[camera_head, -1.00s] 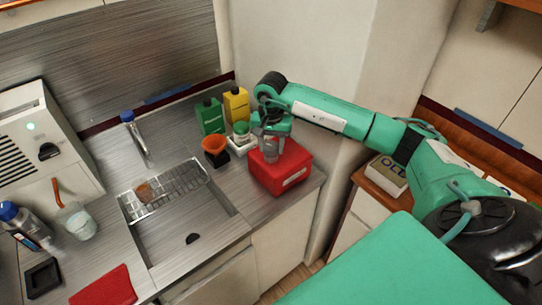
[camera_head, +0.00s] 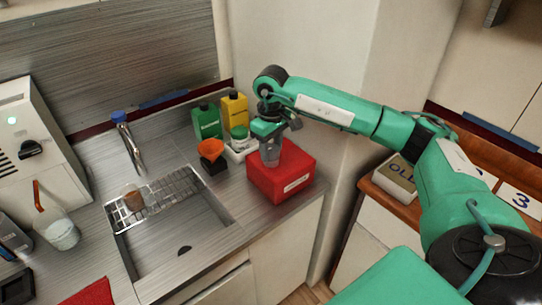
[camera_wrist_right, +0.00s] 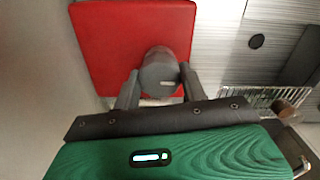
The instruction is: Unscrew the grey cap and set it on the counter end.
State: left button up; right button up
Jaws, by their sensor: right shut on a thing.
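The grey cap (camera_wrist_right: 158,78) is a short round cylinder, seen close in the right wrist view between the two dark fingers. My right gripper (camera_head: 270,155) is shut on it, above the top of the red container (camera_head: 282,181). The red container is boxy with a white label on its front and stands on the right end of the steel counter; its flat red top fills the upper part of the right wrist view (camera_wrist_right: 110,45). I cannot tell whether the cap still touches the container. In the head view the fingers mostly hide the cap. My left gripper is not in view.
Green (camera_head: 207,122) and yellow (camera_head: 235,110) bottles, a green-lidded jar (camera_head: 239,134) and an orange funnel (camera_head: 210,149) on a black stand crowd behind and left of the container. The sink (camera_head: 180,235) lies left. A narrow counter strip before the container is clear.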

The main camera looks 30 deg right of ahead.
jog(key=o, duration=0.9)
jog(key=shift+c, duration=0.2)
